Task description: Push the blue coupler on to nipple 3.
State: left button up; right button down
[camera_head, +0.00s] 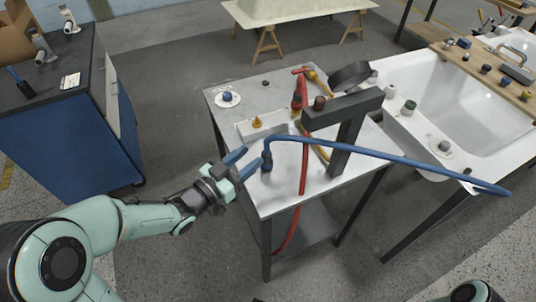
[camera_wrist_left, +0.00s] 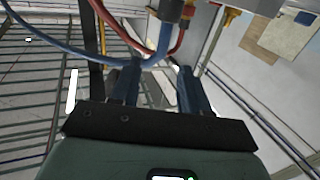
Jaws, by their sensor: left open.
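The blue coupler (camera_head: 267,160) hangs at the end of the blue hose (camera_head: 385,155), near the front left of the white-topped table. My left gripper (camera_head: 243,163) is open just left of it, its blue fingers pointing towards it; I see no grip on it. In the left wrist view the open fingers (camera_wrist_left: 158,82) show with a blue hose loop (camera_wrist_left: 163,50) beyond them. A brass nipple (camera_head: 257,121) stands bare on the pale block (camera_head: 262,128). A red coupler (camera_head: 297,101) is behind it. No numbers are readable, so I cannot tell which is nipple 3. The right gripper is out of view.
A dark grey post with an arm (camera_head: 345,135) rises from the table, and the blue hose runs past it to the right. A red hose (camera_head: 304,165) hangs over the front edge. A white bathtub shell (camera_head: 470,105) stands right, a blue cabinet (camera_head: 70,140) left.

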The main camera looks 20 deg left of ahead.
aim_at(267, 155)
pick_arm(q)
jog(key=x, duration=0.9)
jog(key=shift+w, duration=0.3)
jog(key=shift+c, duration=0.4)
grip_shut()
